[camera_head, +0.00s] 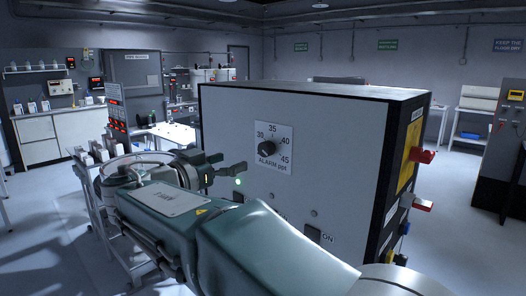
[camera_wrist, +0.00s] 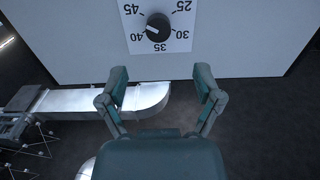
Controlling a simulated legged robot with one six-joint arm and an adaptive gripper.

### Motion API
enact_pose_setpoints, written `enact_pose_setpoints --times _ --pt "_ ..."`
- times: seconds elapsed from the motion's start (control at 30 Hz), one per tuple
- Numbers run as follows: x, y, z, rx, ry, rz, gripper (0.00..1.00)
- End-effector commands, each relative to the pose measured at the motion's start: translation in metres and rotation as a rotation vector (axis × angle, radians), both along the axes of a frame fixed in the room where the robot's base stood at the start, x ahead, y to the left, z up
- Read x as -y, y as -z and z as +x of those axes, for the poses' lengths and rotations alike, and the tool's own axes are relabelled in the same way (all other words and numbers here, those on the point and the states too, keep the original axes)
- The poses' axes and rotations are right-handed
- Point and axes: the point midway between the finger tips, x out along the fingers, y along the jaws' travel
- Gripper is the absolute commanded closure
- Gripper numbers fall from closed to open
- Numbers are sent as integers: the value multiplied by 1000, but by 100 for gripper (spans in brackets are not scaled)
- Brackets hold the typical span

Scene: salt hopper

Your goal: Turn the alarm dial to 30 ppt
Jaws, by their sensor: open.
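The alarm dial (camera_head: 267,148) is a round black knob on a white scale plate, high on the pale front of a large box. In the wrist view the dial (camera_wrist: 157,27) appears upside down at the top, with numbers from 25 to 45 around it. Its white mark points at about 40. My gripper (camera_wrist: 160,82) is open and empty, its two fingers spread below the dial in that view and apart from it. In the head view my gripper (camera_head: 231,164) is left of and slightly below the dial.
The box (camera_head: 229,119) carries a lit green lamp (camera_head: 238,182) and an ON switch (camera_head: 313,234) below the dial. Red connectors (camera_head: 421,156) stick out of its right side. A grey rack cart (camera_head: 95,215) stands left. Open floor (camera_head: 40,230) lies further left.

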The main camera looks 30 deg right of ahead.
Motion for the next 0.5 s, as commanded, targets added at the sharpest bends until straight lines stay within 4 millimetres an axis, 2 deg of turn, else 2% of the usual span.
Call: enact_pose_setpoints --times 0.5 --pt "82 1 29 -5 3 1 17"
